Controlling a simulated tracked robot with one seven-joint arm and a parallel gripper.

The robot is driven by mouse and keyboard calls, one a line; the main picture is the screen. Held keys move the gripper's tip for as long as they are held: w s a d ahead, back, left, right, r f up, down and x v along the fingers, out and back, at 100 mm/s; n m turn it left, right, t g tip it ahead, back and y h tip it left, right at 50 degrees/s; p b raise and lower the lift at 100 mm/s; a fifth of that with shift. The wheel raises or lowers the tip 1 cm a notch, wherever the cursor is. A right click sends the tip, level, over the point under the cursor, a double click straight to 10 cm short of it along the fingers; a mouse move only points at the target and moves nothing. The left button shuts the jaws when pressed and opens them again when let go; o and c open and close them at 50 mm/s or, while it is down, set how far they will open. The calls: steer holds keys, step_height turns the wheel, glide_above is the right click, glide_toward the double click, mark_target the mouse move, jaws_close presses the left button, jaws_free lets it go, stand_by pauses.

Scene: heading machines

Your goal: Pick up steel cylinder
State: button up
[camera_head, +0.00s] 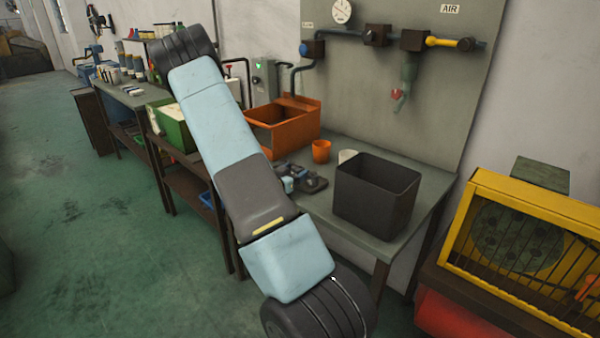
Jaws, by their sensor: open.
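A small pale round thing (347,156) stands on the workbench, partly hidden by the dark bin in front of it. It may be the steel cylinder, but I cannot tell its material from here. My gripper (312,182) shows in part as a dark shape with light blue parts, low over the bench, left of the dark bin. It is open, and I see nothing held in it. It is to the left of the pale thing and nearer to me, apart from it. My own arm hides the rest of my wrist and part of the bench.
A dark open bin (376,196) stands at the bench's (424,190) right end. An orange cup (321,151) and an orange open bin (282,128) stand behind my gripper. Air pipes (345,36) run along the back panel. A yellow caged machine (515,250) is at the right.

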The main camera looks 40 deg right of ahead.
steer(key=shift+d, duration=0.1)
steer(key=shift+c, duration=0.2)
steer(key=c, duration=1.3)
steer(key=shift+r, duration=0.1)
steer(key=shift+w+r, duration=0.1)
steer(key=shift+r, duration=0.45)
steer(key=s+a+r, duration=0.1)
steer(key=a+r, duration=0.3)
steer(key=s+a+r, duration=0.2)
steer(key=a+r, duration=0.1)
steer(key=a, duration=0.2)
steer(key=s+a+r, duration=0.1)
steer(key=a+r, duration=0.3)
steer(key=shift+s+a+r, duration=0.15)
steer(key=shift+s+r, duration=0.1)
steer(key=shift+r, duration=0.1)
